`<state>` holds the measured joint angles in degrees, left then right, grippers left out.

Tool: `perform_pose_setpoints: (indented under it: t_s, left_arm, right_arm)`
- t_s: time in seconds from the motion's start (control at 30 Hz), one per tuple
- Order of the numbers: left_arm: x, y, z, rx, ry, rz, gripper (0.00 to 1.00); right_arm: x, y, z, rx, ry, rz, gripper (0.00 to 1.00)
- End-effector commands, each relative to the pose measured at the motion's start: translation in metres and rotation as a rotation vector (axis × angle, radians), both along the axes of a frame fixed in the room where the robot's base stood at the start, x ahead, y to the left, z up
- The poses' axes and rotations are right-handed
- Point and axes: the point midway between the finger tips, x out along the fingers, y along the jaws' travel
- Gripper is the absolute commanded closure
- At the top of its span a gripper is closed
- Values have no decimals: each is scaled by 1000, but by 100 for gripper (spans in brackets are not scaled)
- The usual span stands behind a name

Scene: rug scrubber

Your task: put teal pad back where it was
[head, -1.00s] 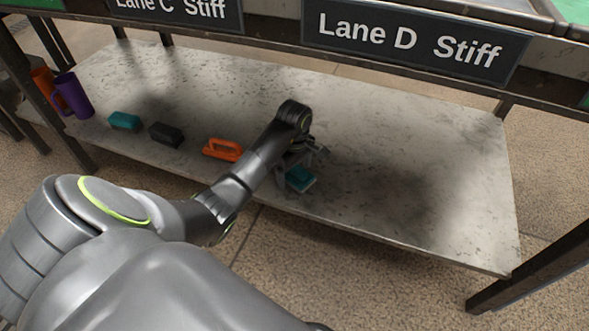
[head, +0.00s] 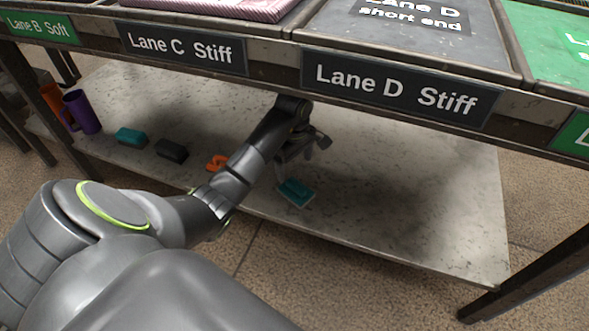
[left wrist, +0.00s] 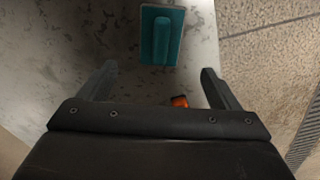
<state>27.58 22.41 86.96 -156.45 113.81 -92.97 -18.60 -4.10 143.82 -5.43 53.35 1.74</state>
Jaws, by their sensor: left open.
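The teal pad (head: 296,192), a flat rectangle with a raised grip along its middle, lies on the lower shelf (head: 400,205) near its front edge. It also shows in the left wrist view (left wrist: 162,35), lying flat just beyond the fingertips. My left gripper (head: 303,150) is open and empty, apart from the pad and behind it in the head view. My right gripper is not in view.
Left along the shelf are an orange handled tool (head: 217,162), partly hidden by my arm, a black block (head: 171,150), a teal block (head: 131,137) and a purple mug (head: 82,112). The Lane D Stiff sign (head: 400,88) hangs on the rail above. The shelf's right part is clear.

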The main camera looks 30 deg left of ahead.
Motion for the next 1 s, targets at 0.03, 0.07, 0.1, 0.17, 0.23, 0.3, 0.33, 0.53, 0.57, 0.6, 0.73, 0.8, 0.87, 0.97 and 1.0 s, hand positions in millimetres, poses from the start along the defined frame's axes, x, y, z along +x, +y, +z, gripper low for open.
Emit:
perform_pose_setpoints:
  t_s: [0.03,0.07,0.1,0.17,0.23,0.3,0.33,0.53,0.57,0.6,0.73,0.8,0.87,0.97,1.0]
  left_arm:
    - [0,0,9,0,1,0,15]
    - [0,0,12,0,1,0,15]
    - [0,0,15,-1,1,0,15]
    - [0,0,18,-1,1,0,15]
    - [0,0,20,-1,1,0,15]
    - [0,0,21,-1,1,0,15]
    - [0,0,21,-1,1,0,15]
    - [-7,-31,12,-126,-29,10,15]
    - [-10,-43,11,-175,-38,14,15]
    - [-15,-61,10,-251,-49,24,15]
    - [-38,-128,19,-555,-60,80,15]
    - [-55,-162,33,-730,-41,120,15]
    - [-70,-187,49,-881,-9,157,15]
    - [-98,-221,83,-1131,74,222,15]
    - [-110,-232,99,-1229,121,249,15]
  right_arm:
    - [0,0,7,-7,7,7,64]
    - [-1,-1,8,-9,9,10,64]
    - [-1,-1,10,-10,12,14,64]
    - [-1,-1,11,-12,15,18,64]
    - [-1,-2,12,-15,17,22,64]
    - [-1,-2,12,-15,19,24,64]
    - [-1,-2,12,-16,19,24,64]
    - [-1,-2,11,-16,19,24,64]
    - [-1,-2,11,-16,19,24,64]
    - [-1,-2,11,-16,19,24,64]
    - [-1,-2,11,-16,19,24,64]
    - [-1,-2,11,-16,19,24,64]
    - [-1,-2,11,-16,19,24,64]
    - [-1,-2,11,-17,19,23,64]
    - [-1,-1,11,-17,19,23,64]
